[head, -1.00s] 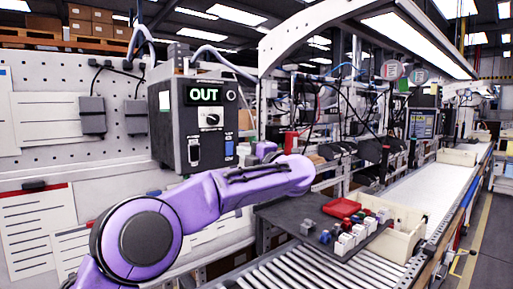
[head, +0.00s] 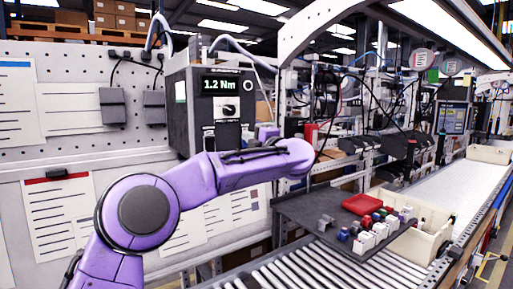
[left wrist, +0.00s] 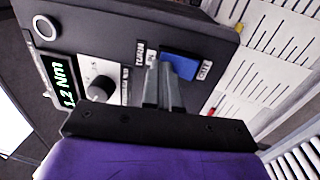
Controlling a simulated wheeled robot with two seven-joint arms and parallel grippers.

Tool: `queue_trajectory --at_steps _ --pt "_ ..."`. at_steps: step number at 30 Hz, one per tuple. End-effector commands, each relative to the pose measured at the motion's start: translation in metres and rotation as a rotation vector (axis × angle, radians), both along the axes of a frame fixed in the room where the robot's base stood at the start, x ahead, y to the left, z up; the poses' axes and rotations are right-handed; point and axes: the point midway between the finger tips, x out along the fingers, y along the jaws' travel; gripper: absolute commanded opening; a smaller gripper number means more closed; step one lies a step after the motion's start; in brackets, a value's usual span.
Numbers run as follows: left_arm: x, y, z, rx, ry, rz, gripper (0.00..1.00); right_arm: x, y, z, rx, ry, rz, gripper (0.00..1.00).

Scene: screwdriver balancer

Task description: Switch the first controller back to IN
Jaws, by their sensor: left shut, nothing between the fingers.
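The controller (head: 180,115) is a dark box on the perforated panel, and its green display (head: 221,85) reads 1.2 Nm. It also fills the upper left wrist view (left wrist: 120,50), turned on its side, with a round knob (left wrist: 99,88) and a blue rocker switch (left wrist: 180,66). My left gripper (left wrist: 164,72) is shut and empty, its fingertips at the edge of the blue switch; I cannot tell whether they touch it. The switch's small labels are partly hidden. In the head view my purple left arm covers the controller's lower face. My right gripper is not in view.
A dark tray (head: 300,210) right of the arm holds a red bin (head: 362,204) and several small coloured blocks. A beige crate (head: 424,238) stands beside it. Rollers (head: 300,268) run below. Paper sheets hang on the panel at left.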

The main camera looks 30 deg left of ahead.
Motion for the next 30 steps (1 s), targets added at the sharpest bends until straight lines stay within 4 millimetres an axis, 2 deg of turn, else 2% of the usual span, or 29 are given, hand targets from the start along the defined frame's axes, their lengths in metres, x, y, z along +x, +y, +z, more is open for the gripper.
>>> queue_trajectory --at_steps 7,10,15,18,24,30 --pt "0.003 -0.003 -0.001 0.002 0.005 -0.004 0.00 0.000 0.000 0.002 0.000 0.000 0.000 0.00" --pt "0.002 -0.014 0.000 0.005 0.005 -0.006 0.00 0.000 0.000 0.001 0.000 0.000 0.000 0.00" --pt "-0.006 -0.051 0.003 0.012 0.009 -0.008 0.00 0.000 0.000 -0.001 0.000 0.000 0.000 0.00" --pt "-0.016 -0.074 0.000 0.012 0.006 -0.008 0.00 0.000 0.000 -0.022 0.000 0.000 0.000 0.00" --pt "-0.033 -0.115 0.007 0.010 0.007 -0.007 0.00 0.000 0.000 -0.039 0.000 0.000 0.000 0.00" --pt "-0.042 -0.135 0.013 0.008 0.009 -0.005 0.00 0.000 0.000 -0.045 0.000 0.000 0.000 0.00"
